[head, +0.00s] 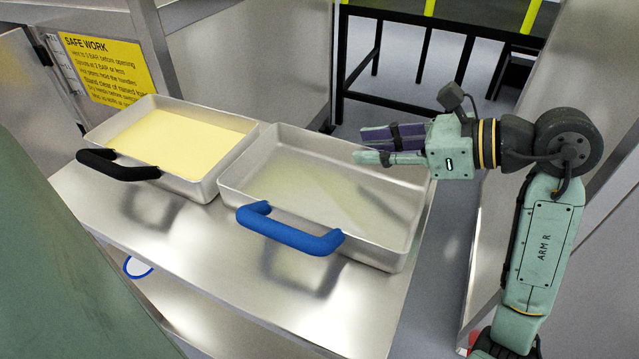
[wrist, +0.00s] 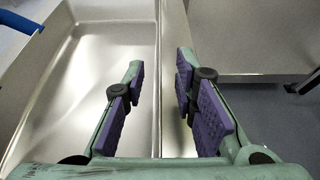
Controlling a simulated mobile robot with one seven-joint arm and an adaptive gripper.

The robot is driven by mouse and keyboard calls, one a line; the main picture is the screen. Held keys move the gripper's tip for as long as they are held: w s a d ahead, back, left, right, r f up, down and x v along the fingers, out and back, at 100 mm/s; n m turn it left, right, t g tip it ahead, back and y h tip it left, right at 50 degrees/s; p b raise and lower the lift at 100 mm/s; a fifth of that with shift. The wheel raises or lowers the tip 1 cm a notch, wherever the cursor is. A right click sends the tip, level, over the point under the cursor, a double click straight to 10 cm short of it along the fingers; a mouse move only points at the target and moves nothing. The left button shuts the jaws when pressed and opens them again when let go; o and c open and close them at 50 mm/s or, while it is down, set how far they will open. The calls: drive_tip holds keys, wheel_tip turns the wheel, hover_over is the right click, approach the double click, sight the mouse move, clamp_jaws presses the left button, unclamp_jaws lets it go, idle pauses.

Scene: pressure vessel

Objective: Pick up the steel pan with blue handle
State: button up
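The steel pan with the blue handle (head: 335,190) sits on the metal shelf, empty, with its blue handle (head: 290,231) on the near side. My gripper (head: 362,146) is over the right far part of this pan, its fingers pointing left. In the wrist view the pan (wrist: 95,75) fills the left half, and a corner of the blue handle (wrist: 18,22) shows at the top left. My gripper (wrist: 160,75) is open there, with the pan's side wall passing between or below its two purple-padded fingers. I cannot tell whether they touch the wall.
A second steel pan (head: 218,183) with a black handle and yellow contents stands to the left, close beside the first. The shelf (head: 250,310) is bare in front. A yellow safety sign (head: 105,72) is on the left wall. A dark railing (head: 420,45) stands behind.

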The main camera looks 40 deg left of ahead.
drive_tip(key=shift+c, duration=0.6)
clamp_jaws()
